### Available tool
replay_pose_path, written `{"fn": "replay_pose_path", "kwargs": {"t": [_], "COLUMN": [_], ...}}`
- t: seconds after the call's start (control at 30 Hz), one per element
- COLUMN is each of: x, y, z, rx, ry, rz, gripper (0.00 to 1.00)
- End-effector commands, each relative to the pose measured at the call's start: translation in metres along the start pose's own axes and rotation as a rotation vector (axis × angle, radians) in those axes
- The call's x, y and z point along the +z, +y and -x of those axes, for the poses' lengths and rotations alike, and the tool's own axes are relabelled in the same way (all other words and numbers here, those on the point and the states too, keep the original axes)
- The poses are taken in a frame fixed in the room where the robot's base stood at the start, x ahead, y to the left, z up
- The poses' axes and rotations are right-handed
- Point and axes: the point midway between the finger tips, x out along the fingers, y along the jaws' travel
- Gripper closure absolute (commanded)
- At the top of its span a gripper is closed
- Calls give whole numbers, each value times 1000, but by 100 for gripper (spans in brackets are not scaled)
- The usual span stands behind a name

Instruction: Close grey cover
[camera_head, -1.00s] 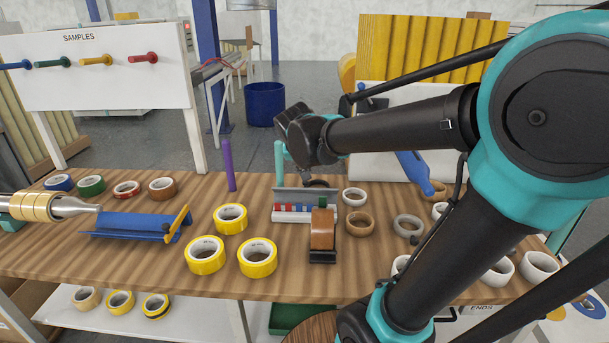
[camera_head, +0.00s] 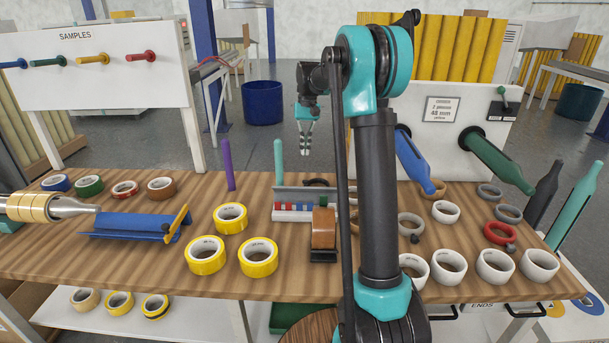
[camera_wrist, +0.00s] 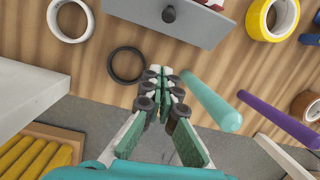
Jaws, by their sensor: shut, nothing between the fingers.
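The grey cover (camera_head: 309,194) is a flat panel at the back of the small device in the middle of the table. It appears raised, with red, blue and white parts (camera_head: 292,210) showing in front of it. In the wrist view the grey cover (camera_wrist: 190,22) shows its face with a dark round knob at the top. My gripper (camera_head: 305,150) is shut and empty, pointing down above and behind the device, apart from the cover. In the wrist view my gripper (camera_wrist: 163,72) is below the knob in the picture.
A teal rod (camera_head: 279,162) and a purple rod (camera_head: 228,165) stand near the table's back edge. A black ring (camera_wrist: 126,65) lies behind the device. Yellow rolls (camera_head: 207,256) lie left, white rolls (camera_head: 495,267) right.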

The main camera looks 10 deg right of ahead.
Motion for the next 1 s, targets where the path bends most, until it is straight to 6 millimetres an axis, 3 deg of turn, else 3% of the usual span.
{"fn": "replay_pose_path", "kwargs": {"t": [0.27, 0.73, 1.0], "x": [-4, -2, 29], "y": [1, 0, 1], "z": [-13, -101, -89], "rx": [-14, -13, -13], "ry": [-23, -22, -21], "rz": [12, 11, 11], "gripper": [100, 100, 100]}}
